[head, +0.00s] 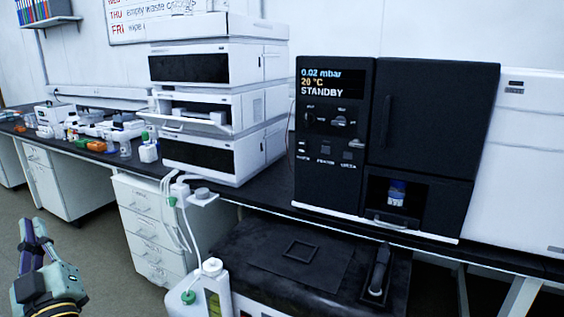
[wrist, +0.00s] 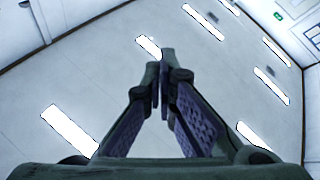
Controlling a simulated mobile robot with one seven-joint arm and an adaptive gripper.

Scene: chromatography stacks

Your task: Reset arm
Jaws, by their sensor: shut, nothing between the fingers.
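My gripper (head: 36,232) is at the lower left of the head view, raised in front of the floor and away from the bench. In the wrist view my gripper (wrist: 161,62) points up at the ceiling, with its fingertips together and nothing between them. The gripper touches nothing in either view.
A black bench (head: 262,196) runs across, bearing a white stacked chromatograph (head: 206,157) with a drawer pulled out and a black instrument (head: 430,110) reading STANDBY. A vial (head: 397,192) sits in its lower bay. Small bottles and items crowd the bench's left. Open floor (head: 85,245) lies left.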

